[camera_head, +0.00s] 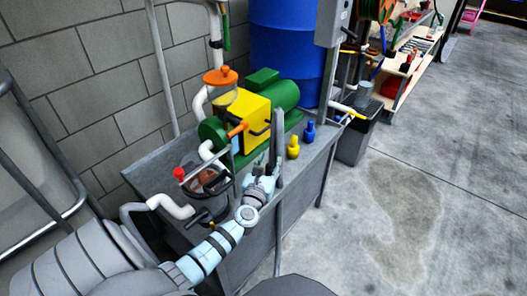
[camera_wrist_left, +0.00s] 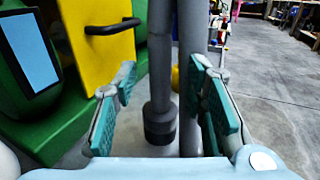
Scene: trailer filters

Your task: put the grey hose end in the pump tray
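In the left wrist view a grey hose hangs upright with a dark collar at its lower end, the grey hose end (camera_wrist_left: 160,122). It is between the spread teal-padded fingers of my left gripper (camera_wrist_left: 166,104), with gaps on both sides. In the head view my left gripper (camera_head: 266,172) is at the front of the pump tray (camera_head: 305,188), by a grey upright (camera_head: 279,150); I cannot tell there whether this is the hose. The pump tray is a grey metal trough with a yellow and green pump (camera_head: 245,115) in it. My right gripper is not in view.
A second grey upright (camera_wrist_left: 190,70) stands close beside the hose. Yellow (camera_head: 293,148) and blue (camera_head: 309,133) fittings are at the tray's right part. A bucket (camera_head: 205,195) and white pipe (camera_head: 172,206) occupy its left part. The floor (camera_head: 420,190) at right is clear.

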